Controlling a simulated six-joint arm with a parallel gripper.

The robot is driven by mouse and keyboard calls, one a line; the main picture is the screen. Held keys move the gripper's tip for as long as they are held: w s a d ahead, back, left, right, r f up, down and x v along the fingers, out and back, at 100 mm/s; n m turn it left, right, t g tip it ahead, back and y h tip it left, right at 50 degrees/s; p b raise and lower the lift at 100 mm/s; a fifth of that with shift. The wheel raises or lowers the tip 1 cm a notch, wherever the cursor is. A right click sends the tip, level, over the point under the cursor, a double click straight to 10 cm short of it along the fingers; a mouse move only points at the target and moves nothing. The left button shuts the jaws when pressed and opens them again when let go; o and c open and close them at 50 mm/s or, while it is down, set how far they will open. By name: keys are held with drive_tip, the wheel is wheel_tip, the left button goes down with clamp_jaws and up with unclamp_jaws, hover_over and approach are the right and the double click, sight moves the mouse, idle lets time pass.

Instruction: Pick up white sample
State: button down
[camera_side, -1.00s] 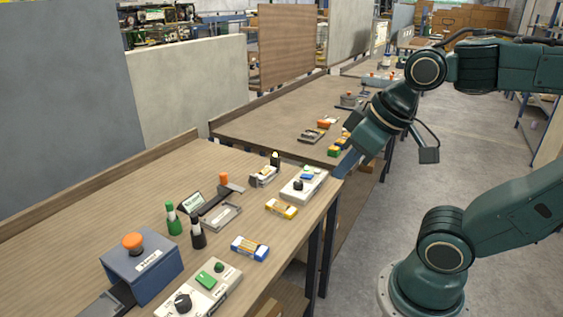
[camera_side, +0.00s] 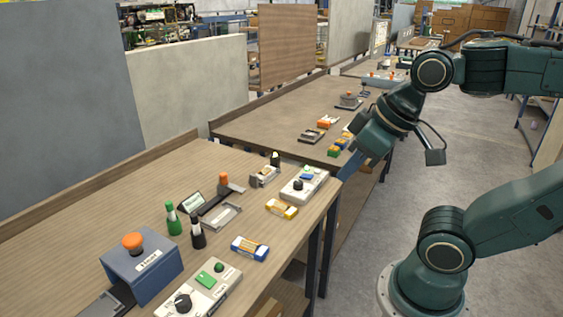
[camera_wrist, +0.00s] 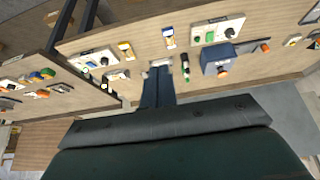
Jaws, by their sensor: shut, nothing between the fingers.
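I cannot single out a white sample for certain in either view. A grey shallow tray (camera_side: 222,216) lies on the near bench, beside a black tool with a grey arm. My gripper (camera_side: 347,174) is at the right edge of the near bench in the side view, angled down and left. In the wrist view my gripper's blue fingers (camera_wrist: 158,75) are together, with nothing seen between them. Their tips overlap the picture of the grey tray (camera_wrist: 160,63), but the gap to the bench cannot be judged there.
The near bench holds a blue box with an orange button (camera_side: 140,268), two control boxes (camera_side: 202,290) (camera_side: 304,184), two small yellow-marked boxes (camera_side: 250,248) (camera_side: 281,209), and green (camera_side: 173,219) and black (camera_side: 197,234) bottles. The bench's left part is clear. A second bench stands behind.

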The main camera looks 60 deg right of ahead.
idle(0.4)
drive_tip(key=c, duration=0.8)
unclamp_jaws()
drive_tip(key=shift+c, duration=0.2)
drive_tip(key=shift+w+r, duration=0.1)
